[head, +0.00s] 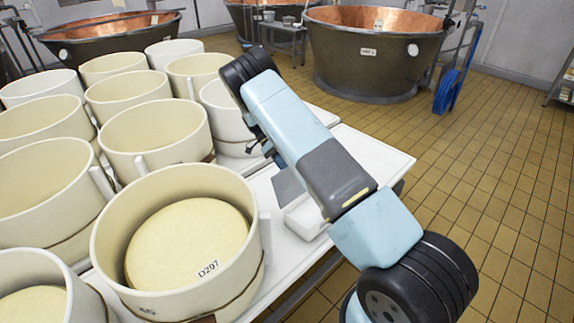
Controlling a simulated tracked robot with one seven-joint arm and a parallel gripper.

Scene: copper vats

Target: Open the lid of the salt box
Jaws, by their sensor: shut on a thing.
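The salt box (304,222) is a low white box on the white table, right of the front mould, partly hidden behind my arm. A flat grey panel (287,188) at its far left side looks like its lid; it seems raised at a tilt, but I cannot tell how far. My gripper (267,151) is a small dark shape at the lid's upper edge, mostly hidden behind my arm. It is shut on what appears to be the lid; the fingertips' contact is not clear.
Several cream cheese moulds (148,138) crowd the left; the front one, marked D207 (190,243), stands close to the salt box. The white table (375,157) is bare at its right end. Copper vats (370,60) stand behind. Tiled floor (490,190) is open to the right.

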